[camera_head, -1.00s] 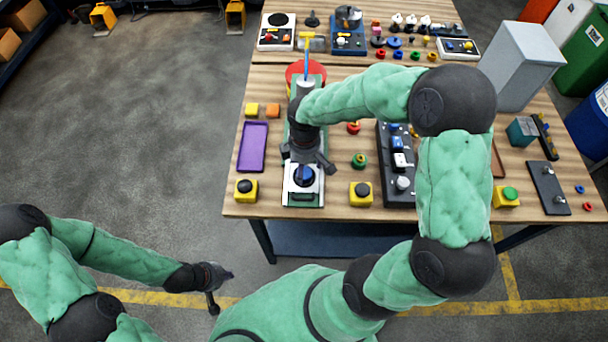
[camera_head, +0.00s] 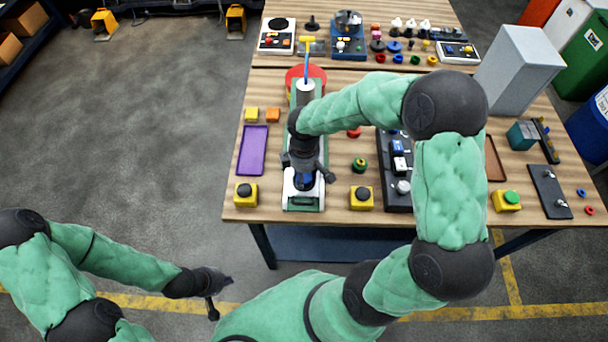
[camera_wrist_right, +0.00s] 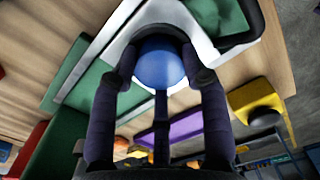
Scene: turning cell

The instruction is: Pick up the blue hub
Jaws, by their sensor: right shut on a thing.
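The blue hub (camera_wrist_right: 160,65) shows as a rounded blue top between the two dark fingers in the right wrist view. It sits at the white front part of the green-and-white machine (camera_head: 290,196) near the table's front edge. My right gripper (camera_head: 304,182) points down over it and is shut on it, with a finger on each side. In the head view the hub is mostly hidden by the gripper. My left gripper (camera_head: 222,292) hangs low at the left, off the table; I cannot tell whether it is open.
A purple tray (camera_head: 253,150) lies left of the machine. Yellow boxes with black buttons stand at its left (camera_head: 246,193) and right (camera_head: 361,196). A dark panel (camera_head: 397,200) is further right. A red round part (camera_head: 318,72) and several small parts are at the back.

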